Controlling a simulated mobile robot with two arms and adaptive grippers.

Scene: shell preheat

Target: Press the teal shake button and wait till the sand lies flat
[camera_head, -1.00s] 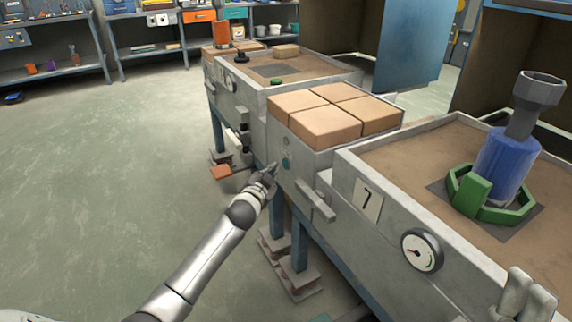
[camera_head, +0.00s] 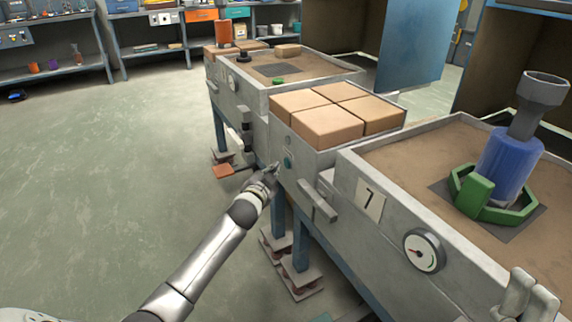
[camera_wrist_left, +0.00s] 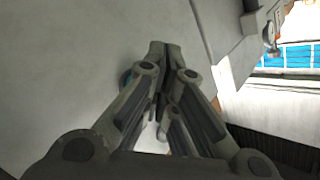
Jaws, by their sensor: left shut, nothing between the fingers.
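The teal shake button (camera_head: 287,162) is a small round knob on the grey front panel, below the tan blocks. My left gripper (camera_head: 276,168) is shut and empty, its tips just left of the button in the head view. In the left wrist view, the shut fingertips (camera_wrist_left: 159,46) point at the grey panel. The teal button's edge (camera_wrist_left: 125,78) shows beside the left finger, which hides the rest. I cannot tell whether the tips touch the panel. Brown sand (camera_head: 410,165) fills the open box at right and looks mostly level.
A blue cylinder (camera_head: 504,165) in a green holder (camera_head: 478,196) stands on the sand. A handle (camera_head: 318,201), a label with 7 (camera_head: 370,199) and a gauge (camera_head: 424,251) are on the front.

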